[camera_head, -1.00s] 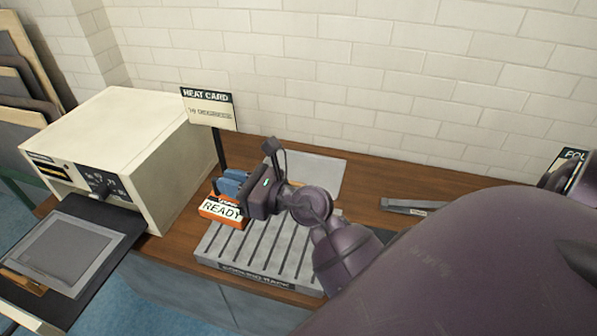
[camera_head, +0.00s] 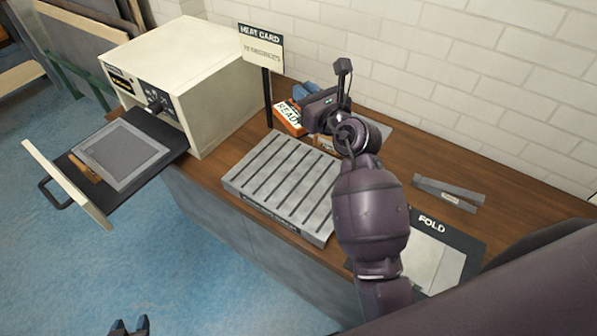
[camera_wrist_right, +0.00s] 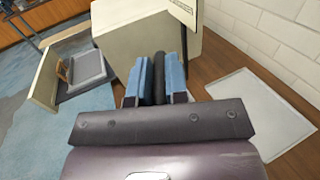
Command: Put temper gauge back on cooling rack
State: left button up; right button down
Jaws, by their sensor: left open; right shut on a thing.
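The temper gauge appears to be the orange block with a white READY label (camera_head: 289,115), behind the cooling rack and partly hidden by my right gripper. My right gripper (camera_head: 303,93) is above it; in the right wrist view its blue fingers are shut on a dark upright rod (camera_wrist_right: 159,78), apparently the gauge's handle. I cannot tell whether the gauge touches the bench. The cooling rack (camera_head: 283,178), a grey slotted block, lies in front, its right side partly covered by my arm. My left gripper (camera_head: 129,327) is open and empty low over the floor at the bottom edge.
A cream oven (camera_head: 185,75) with its tray drawer (camera_head: 75,165) pulled out stands left. A pale plate (camera_wrist_right: 262,115), a grey strip tool (camera_head: 449,194) and a FOLD board (camera_head: 470,240) are to the right.

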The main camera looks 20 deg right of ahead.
jog(key=shift+w+f+b, duration=0.1)
jog(key=shift+f+b, duration=3.05)
jog(key=shift+f, duration=6.8)
